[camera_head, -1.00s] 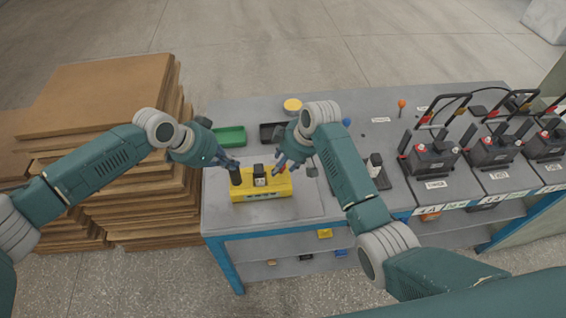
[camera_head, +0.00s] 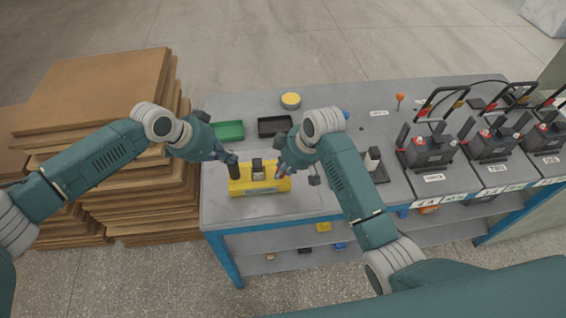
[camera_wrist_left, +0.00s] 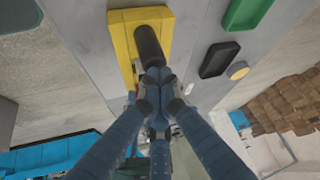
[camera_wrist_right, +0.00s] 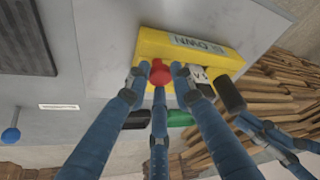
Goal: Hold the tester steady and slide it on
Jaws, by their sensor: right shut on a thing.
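The yellow tester (camera_head: 258,188) stands on the left part of the table, with a label on its front. It also shows in the left wrist view (camera_wrist_left: 123,45) and the right wrist view (camera_wrist_right: 165,45). My left gripper (camera_head: 228,158) is at the top end of the tester's black upright handle (camera_head: 234,171); its fingertips are bunched there, and whether they grip is unclear. My right gripper (camera_wrist_right: 160,70) is shut on the red knob (camera_wrist_right: 160,74) at the tester's other end.
A green tray (camera_head: 228,131), a black tray (camera_head: 273,126) and a yellow round thing (camera_head: 291,100) lie behind the tester. Several batteries (camera_head: 430,151) stand in a row at the right. Stacked brown boards (camera_head: 100,90) rise left of the table.

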